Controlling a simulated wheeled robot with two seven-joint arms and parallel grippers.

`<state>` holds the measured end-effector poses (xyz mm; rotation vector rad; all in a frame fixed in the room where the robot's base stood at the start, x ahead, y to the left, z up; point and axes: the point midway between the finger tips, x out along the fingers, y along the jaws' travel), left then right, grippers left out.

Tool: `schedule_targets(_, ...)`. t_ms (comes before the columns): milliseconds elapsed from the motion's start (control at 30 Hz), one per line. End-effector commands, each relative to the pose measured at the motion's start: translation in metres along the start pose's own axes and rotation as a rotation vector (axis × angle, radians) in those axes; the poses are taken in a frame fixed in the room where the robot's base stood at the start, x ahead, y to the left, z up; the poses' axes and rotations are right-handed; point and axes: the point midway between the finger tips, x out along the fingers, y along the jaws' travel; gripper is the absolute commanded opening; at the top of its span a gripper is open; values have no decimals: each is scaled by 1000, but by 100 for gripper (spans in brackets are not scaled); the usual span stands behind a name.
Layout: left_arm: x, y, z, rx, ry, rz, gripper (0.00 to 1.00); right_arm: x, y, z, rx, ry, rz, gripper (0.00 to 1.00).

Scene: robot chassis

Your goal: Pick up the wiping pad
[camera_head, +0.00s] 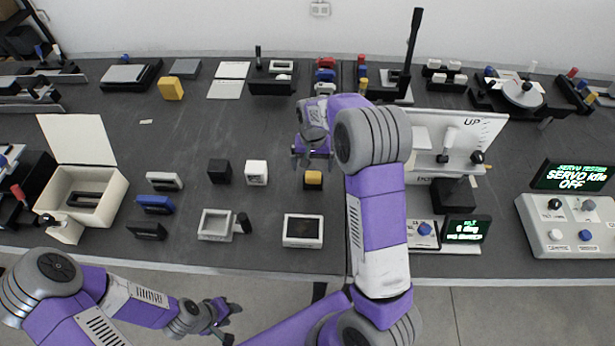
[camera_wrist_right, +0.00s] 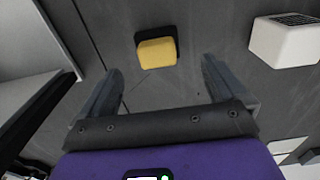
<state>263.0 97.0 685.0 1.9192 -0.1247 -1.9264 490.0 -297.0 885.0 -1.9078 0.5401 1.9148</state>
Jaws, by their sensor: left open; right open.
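A small yellow block with a black part (camera_head: 313,179), which looks like the wiping pad, lies on the dark table near the middle. It also shows in the right wrist view (camera_wrist_right: 156,52), just beyond and between the fingertips. My right gripper (camera_head: 313,158) is open and empty above the table, close behind this block, and does not hold it. The right gripper's two fingers (camera_wrist_right: 160,80) are spread apart in the right wrist view. My left gripper (camera_head: 231,322) is open and empty in front of the table's front edge, away from the block.
A white cube (camera_head: 256,172) and a black cube (camera_head: 219,171) stand left of the block. A white-framed box (camera_head: 303,243) sits in front. A white stand with a lever (camera_head: 478,125) is close on the right. Another yellow block (camera_head: 171,88) lies at the back left.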

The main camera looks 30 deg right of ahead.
Motion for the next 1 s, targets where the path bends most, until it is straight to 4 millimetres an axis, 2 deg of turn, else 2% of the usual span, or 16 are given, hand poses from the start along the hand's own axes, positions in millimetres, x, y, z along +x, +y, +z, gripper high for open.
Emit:
schedule_targets(333, 9, -3, 0, 0, 0, 0, 43, 34, 1, 1, 1, -1, 1, 98)
schedule_targets(600, 20, -7, -1, 0, 0, 0, 43, 72, 2, 2, 1, -2, 0, 98)
schedule_targets(833, 19, -7, -1, 1, 0, 0, 43, 73, 2, 2, 0, 0, -1, 98)
schedule_targets(1000, 19, -7, -1, 1, 0, 0, 43, 73, 2, 2, 0, 0, 0, 72)
